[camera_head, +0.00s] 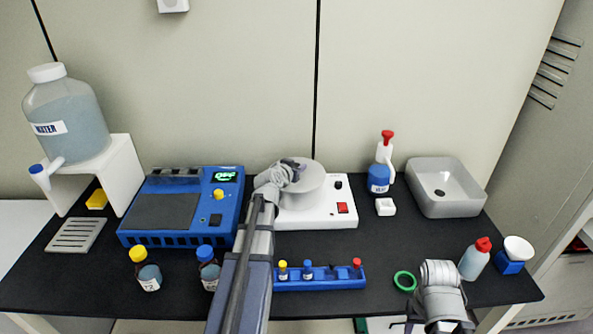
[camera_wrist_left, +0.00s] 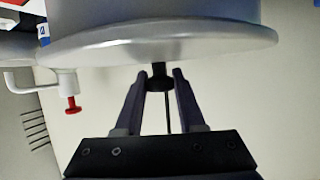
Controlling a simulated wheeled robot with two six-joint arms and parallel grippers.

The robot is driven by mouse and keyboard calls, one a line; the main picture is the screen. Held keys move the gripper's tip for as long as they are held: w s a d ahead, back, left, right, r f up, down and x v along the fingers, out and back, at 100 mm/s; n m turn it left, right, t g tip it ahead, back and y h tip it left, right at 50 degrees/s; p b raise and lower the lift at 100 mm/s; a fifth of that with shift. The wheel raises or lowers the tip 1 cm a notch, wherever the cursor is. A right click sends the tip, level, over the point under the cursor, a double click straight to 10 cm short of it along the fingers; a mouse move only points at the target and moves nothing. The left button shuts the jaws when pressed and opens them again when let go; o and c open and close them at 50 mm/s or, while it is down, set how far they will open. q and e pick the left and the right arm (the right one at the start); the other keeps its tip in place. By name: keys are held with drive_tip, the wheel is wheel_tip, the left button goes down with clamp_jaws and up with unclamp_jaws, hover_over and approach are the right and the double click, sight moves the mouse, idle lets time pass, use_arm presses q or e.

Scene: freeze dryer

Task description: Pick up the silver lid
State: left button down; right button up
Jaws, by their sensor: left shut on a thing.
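The silver lid (camera_head: 312,174) is a round disc on top of the grey cylinder of the white machine (camera_head: 325,214) at the back middle of the table. In the left wrist view the lid (camera_wrist_left: 160,40) spans the top, with a black knob (camera_wrist_left: 160,80) at its middle. My left gripper (camera_wrist_left: 161,80) is shut on this knob. In the head view the left gripper (camera_head: 291,170) is over the lid and hides part of it. The lid appears to sit against the cylinder; I see no clear gap. The jaws of my right gripper, at the lower right, are not clear.
A blue device (camera_head: 185,207) stands left of the white machine. A blue tube rack (camera_head: 320,279) lies in front, and a grey sink (camera_head: 447,188) is at the right. The table between machine and rack is clear.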

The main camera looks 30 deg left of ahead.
sight(297, 165)
use_arm(q)
wheel_tip(297, 165, up, 10)
drive_tip(key=p, duration=1)
